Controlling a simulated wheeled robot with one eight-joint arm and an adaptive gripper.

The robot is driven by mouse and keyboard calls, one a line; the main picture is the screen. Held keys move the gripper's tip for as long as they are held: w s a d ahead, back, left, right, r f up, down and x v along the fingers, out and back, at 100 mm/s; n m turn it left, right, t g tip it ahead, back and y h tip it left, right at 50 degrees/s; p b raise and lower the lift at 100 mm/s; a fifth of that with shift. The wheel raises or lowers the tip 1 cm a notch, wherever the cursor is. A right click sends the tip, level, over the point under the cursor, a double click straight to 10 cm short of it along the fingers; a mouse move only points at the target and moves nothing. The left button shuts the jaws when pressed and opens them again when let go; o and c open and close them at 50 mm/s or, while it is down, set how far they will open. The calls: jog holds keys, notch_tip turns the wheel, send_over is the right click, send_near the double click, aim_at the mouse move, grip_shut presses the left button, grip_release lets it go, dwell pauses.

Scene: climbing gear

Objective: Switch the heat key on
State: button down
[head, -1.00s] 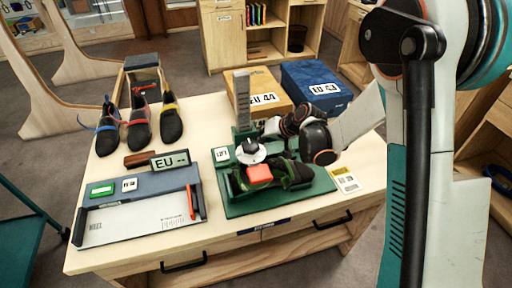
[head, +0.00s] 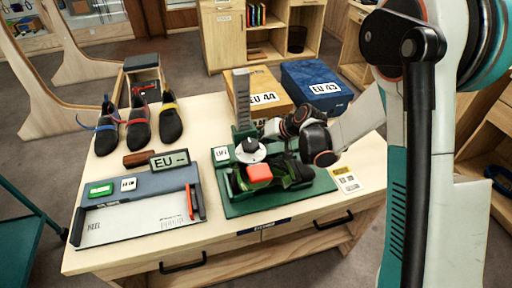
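A green machine base (head: 240,206) with a tall grey column (head: 242,98) stands on the table's right half. It carries a white disc with a dark knob (head: 250,150), a red block (head: 259,173) and a dark green climbing shoe (head: 291,174). A small white card (head: 221,154) stands at its left. I cannot make out which part is the heat key; it may be hidden by my wrist. My gripper (head: 278,130) is at the machine's back right, beside the column and above the shoe. Its fingers are small and dark, so their opening and any contact cannot be told.
An orange box (head: 250,82) and blue box (head: 315,80) stand behind the machine.

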jog(key=shift+f, duration=0.1)
dwell(0.5)
jog(key=shift+r, duration=0.6)
jog(key=shift+r, duration=0.1)
jog(key=shift+r+p, duration=1.9)
jog(key=shift+r, duration=1)
